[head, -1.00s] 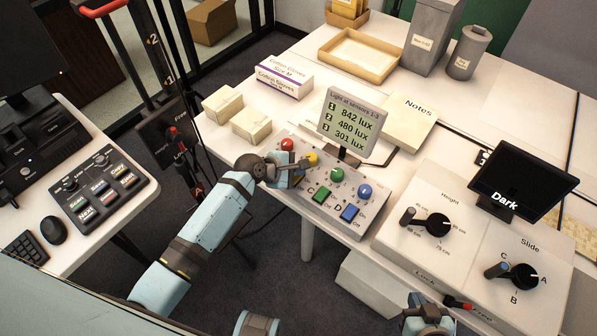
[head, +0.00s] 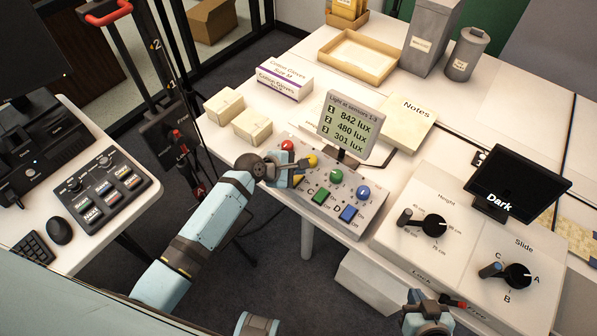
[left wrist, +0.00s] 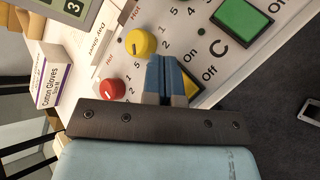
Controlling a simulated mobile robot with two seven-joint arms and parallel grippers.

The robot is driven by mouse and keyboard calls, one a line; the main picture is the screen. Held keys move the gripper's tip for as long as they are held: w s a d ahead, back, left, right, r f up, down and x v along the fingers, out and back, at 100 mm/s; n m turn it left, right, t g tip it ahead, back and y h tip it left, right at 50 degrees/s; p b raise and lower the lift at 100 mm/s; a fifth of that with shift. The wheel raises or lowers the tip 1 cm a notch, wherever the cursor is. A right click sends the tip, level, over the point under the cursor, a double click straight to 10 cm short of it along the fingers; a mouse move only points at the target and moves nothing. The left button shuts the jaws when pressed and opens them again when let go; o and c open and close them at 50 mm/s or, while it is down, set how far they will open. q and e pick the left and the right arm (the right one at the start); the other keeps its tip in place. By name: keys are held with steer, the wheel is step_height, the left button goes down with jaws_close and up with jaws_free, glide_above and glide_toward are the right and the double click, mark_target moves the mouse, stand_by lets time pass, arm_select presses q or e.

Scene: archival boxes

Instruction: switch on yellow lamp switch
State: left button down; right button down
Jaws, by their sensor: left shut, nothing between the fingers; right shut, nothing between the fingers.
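The lamp panel (head: 372,209) carries a red, a yellow, a green and a blue knob, with rocker switches below. The yellow knob (left wrist: 140,43) and red knob (left wrist: 112,89) show in the left wrist view. The yellow switch (left wrist: 191,86) shows only in part there, beside and behind my left fingertips, by On/Off marks; its setting is hidden. My left gripper (left wrist: 166,80) is shut and empty, with its tips over or against that switch; contact is unclear. The green switch (head: 321,195) and blue switch (head: 348,214) are clear of it. My right gripper (head: 428,302) is shut and empty at the front.
The light display (head: 348,125) behind the panel reads 842, 480 and 301 lux. A black screen (head: 515,185) reads "Dark". A control box with Height (head: 434,226) and Slide (head: 516,275) knobs stands at right. Small boxes (head: 252,126) and a glove box (head: 284,80) sit behind the panel.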

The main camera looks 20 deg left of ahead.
mark_target(296, 179)
arm_select(q)
steer(key=shift+r+p, duration=0.55)
steer(key=shift+p, duration=0.1)
steer(key=r+p, duration=0.2)
steer(key=p, duration=0.1)
steer(key=r+p, duration=0.2)
steer(key=shift+s+a, duration=0.1)
steer(key=shift+s, duration=0.2)
steer(key=shift+f, duration=0.1)
steer(key=s+a+m+t+y, duration=0.3)
steer(key=s+m, duration=1.7)
steer(key=s, duration=0.4)
steer(key=shift+a+f+m+y, duration=0.2)
steer(key=shift+f+m+y, duration=0.2)
